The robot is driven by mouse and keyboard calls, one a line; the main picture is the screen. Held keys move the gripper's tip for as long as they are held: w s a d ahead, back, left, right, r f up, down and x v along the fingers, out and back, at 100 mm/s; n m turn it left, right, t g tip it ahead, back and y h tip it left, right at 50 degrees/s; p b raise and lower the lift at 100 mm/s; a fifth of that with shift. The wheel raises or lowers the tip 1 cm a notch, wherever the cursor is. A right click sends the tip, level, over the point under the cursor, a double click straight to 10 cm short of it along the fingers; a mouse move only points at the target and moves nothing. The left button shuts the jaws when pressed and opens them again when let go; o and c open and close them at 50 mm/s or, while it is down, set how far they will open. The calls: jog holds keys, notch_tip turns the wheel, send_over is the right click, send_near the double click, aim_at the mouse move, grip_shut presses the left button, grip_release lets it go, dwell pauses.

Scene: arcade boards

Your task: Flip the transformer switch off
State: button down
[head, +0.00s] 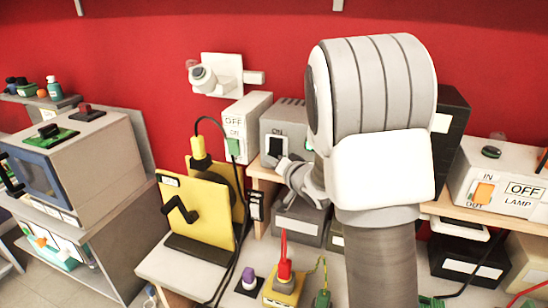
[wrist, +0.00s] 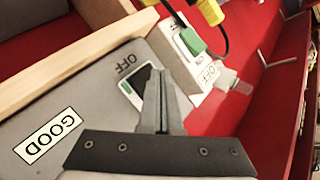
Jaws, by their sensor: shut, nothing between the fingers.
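The transformer appears to be the grey vented box (head: 287,118) on the shelf by the red wall. Its black rocker switch (head: 275,146) has a white frame, with lettering above that looks like ON in the head view. In the wrist view the switch (wrist: 141,78) lies just left of my fingertips, beside an OFF label. My gripper (wrist: 163,72) is shut and empty, its tips over or against the switch's edge; contact is unclear. In the head view my gripper (head: 268,160) is at the switch's lower edge, and my arm hides the box's right side.
A white box (head: 250,113) with a green switch and a yellow plug (head: 200,155) stand close on the left. A wooden shelf edge (wrist: 75,58) runs near my gripper. A white LAMP box (head: 505,170) is at right. Cables hang below.

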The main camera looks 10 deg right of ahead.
jog(key=shift+w, duration=0.1)
jog(key=shift+w+d+f, duration=0.1)
jog(key=shift+w+d, duration=0.1)
jog(key=shift+w, duration=0.05)
dwell(0.3)
jog(key=shift+w+d, duration=0.25)
jog(key=shift+w, duration=0.1)
dwell(0.6)
jog(key=shift+s, duration=0.1)
jog(key=shift+s+a+b, duration=0.3)
jog(key=shift+s+a, duration=0.2)
jog(key=shift+s, duration=0.1)
jog(key=s+a, duration=0.1)
jog(key=s, duration=0.1)
jog(key=s+a+r+b, duration=0.1)
jog(key=s, duration=0.1)
jog(key=shift+a, duration=0.35)
jog(key=shift+s, duration=0.1)
dwell(0.3)
